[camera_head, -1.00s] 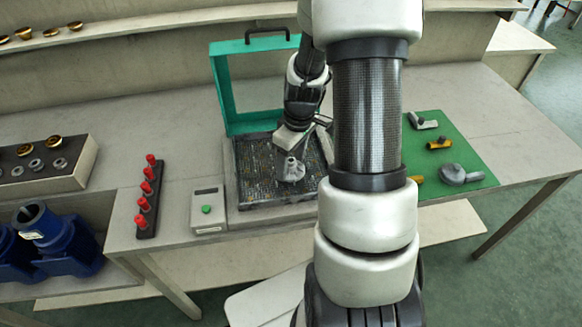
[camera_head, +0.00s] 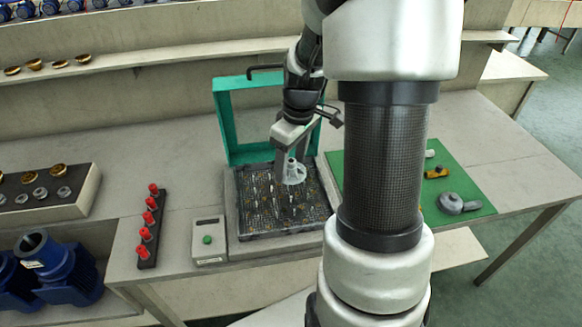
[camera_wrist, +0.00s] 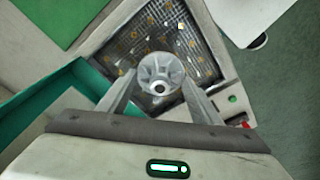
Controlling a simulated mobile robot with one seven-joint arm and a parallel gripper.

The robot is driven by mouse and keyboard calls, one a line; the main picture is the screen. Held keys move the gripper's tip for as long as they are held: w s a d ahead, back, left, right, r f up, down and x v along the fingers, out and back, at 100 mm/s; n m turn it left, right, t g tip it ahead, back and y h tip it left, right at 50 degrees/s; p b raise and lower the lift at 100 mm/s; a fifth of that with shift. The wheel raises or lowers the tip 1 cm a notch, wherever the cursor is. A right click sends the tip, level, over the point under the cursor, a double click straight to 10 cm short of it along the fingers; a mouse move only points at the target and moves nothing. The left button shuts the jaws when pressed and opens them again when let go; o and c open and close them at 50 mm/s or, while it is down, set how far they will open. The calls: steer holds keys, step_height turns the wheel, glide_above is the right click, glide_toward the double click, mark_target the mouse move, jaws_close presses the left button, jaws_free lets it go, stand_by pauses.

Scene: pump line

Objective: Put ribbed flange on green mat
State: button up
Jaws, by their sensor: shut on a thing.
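The ribbed flange (camera_wrist: 160,75) is a grey round piece with ribs around a central hub. My gripper (camera_wrist: 160,100) is shut on it, one finger on each side in the wrist view. In the head view the flange (camera_head: 294,172) hangs from my gripper (camera_head: 290,158) above the dark gridded tray (camera_head: 250,215). The tray shows under the flange in the wrist view too. The green mat (camera_head: 485,208) lies to the right on the table, partly hidden by my arm. It also shows at the upper left of the wrist view (camera_wrist: 55,22).
On the mat are a grey round part (camera_head: 458,204), a yellow-brown fitting (camera_head: 436,172) and a partly hidden light fitting. The tray's green lid (camera_head: 221,120) stands open behind it. A control box (camera_head: 208,240) and red-knobbed rack (camera_head: 149,226) stand to the left.

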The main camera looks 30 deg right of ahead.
mark_target(290, 160)
steer(key=shift+r+p, duration=1.2)
steer(key=shift+r, duration=0.75)
steer(key=shift+f, duration=0.1)
